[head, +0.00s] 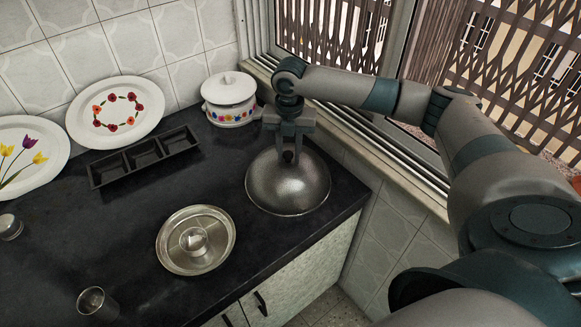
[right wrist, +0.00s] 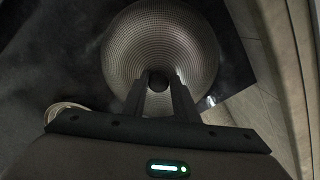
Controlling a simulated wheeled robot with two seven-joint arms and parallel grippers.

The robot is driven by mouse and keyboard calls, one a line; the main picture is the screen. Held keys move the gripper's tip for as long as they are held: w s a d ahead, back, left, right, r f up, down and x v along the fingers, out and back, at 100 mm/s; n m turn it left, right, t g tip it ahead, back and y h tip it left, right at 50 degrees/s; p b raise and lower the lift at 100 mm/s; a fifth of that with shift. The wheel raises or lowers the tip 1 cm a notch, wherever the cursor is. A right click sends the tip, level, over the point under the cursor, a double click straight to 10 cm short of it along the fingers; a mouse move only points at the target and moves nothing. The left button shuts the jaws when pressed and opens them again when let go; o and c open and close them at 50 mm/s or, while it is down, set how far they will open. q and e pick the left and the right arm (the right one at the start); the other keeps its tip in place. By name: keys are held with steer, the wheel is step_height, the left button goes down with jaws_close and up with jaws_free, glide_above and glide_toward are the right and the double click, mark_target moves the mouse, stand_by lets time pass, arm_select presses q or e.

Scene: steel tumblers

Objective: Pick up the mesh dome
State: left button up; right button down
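The mesh dome (head: 287,190) is a dark grey, rounded cover with a small black knob on top. It sits on the dark counter near the right corner. In the right wrist view the mesh dome (right wrist: 160,40) fills the upper middle, with its knob between my fingers. My right gripper (head: 288,151) points down over the dome, fingers on either side of the knob. The right gripper (right wrist: 159,82) has its fingers apart and very close to the knob; whether they press on it is unclear. My left gripper is not in view.
A round steel dish (head: 170,257) with a small cup in it lies left of the dome. A white lidded pot (head: 229,100) stands behind, near the window.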

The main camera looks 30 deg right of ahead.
steer(key=shift+s+d+f, duration=0.35)
steer(key=shift+s+f, duration=0.2)
steer(key=shift+f, duration=0.15)
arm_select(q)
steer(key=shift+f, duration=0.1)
arm_select(e)
steer(key=shift+d+r, duration=0.15)
steer(key=shift+r, duration=0.3)
steer(key=r, duration=0.1)
steer(key=r+b, duration=0.1)
steer(key=r, duration=0.3)
steer(key=shift+w+r, duration=0.2)
steer(key=shift+w, duration=0.15)
steer(key=shift+r+b, duration=0.5)
steer(key=shift+r, duration=1.55)
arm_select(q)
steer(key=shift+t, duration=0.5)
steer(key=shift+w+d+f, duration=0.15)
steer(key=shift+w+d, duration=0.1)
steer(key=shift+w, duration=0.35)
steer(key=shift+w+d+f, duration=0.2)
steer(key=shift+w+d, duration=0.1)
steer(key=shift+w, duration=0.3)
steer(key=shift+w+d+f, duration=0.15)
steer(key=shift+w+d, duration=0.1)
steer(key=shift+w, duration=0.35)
